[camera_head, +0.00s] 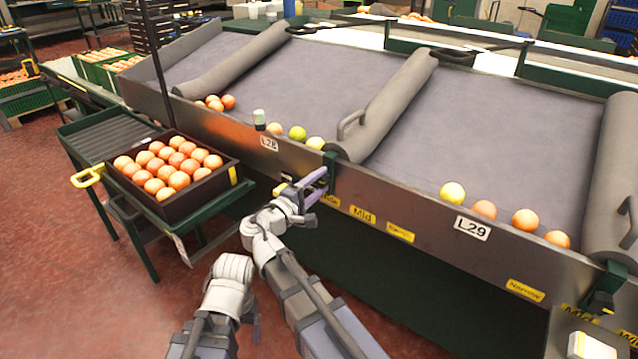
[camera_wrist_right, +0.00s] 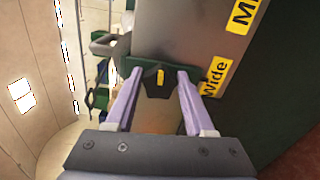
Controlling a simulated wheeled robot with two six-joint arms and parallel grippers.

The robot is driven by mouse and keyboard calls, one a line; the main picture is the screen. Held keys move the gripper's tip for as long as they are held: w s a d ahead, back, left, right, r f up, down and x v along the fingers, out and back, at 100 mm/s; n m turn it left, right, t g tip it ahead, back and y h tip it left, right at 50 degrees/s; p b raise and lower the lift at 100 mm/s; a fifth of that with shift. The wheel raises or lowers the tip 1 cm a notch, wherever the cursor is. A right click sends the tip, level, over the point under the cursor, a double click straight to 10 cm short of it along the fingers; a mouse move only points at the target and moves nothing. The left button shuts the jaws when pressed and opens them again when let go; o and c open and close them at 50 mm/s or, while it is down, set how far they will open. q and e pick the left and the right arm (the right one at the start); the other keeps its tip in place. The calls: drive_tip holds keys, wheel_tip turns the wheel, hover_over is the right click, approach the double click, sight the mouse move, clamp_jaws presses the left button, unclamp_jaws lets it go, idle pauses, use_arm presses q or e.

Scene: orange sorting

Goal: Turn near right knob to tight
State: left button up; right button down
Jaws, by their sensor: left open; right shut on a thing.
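My right gripper (camera_head: 320,183) is at the front panel of the sorting table, below the green bracket (camera_head: 330,166) at the end of the middle roller. The knob is mostly hidden in the head view. Beside it are yellow labels: Wide (camera_wrist_right: 214,77), Mid (camera_head: 362,214) and Narrow (camera_head: 400,232). My left arm is folded low at the bottom; its gripper does not show.
Another knob (camera_head: 600,302) sits at the far right of the panel. A dark crate of oranges (camera_head: 222,187) stands on a green stand at left. Fruit lies along the table's lower edge near the L28 (camera_head: 268,143) and L29 (camera_head: 472,228) signs. Red floor at left is clear.

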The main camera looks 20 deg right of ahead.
drive_tip(key=shift+f+m, duration=0.1)
drive_tip(key=shift+m, duration=0.6)
drive_tip(key=shift+c, duration=1.3)
unclamp_jaws()
